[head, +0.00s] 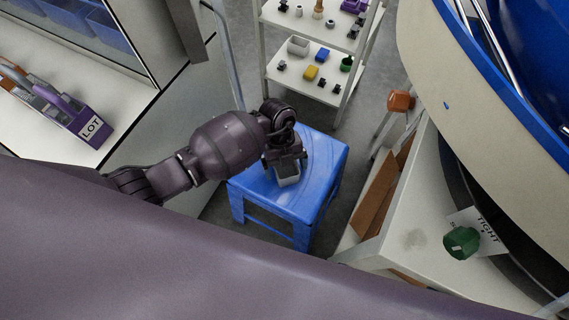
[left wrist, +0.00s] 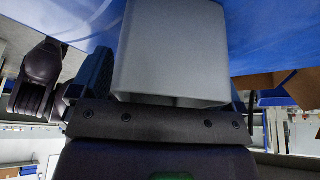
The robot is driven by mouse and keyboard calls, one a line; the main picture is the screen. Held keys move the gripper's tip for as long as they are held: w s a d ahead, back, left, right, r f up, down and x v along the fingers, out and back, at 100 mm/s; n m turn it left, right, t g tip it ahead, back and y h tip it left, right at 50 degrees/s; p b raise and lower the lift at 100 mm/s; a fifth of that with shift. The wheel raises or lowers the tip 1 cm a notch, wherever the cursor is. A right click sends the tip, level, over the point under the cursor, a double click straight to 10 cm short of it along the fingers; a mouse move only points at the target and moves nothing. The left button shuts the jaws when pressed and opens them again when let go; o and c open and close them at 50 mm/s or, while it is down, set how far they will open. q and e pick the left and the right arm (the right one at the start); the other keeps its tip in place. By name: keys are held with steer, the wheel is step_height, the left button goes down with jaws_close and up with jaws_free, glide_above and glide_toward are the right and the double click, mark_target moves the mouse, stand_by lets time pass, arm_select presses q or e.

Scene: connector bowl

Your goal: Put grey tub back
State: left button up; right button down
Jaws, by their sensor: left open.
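The grey tub (head: 287,176) is on the blue stool (head: 322,160), partly hidden under my left gripper (head: 284,160). In the left wrist view the tub (left wrist: 170,50) fills the middle, with one finger of my left gripper (left wrist: 165,80) on each side of it. The jaws are open around the tub; whether either finger touches it I cannot tell. My right gripper is not in view.
A white counter (head: 409,240) with a green knob (head: 461,242) stands right. A purple LOT holder (head: 80,117) is left.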

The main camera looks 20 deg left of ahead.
arm_select(q)
steer(key=c, duration=1.1)
steer(key=shift+r, duration=0.1)
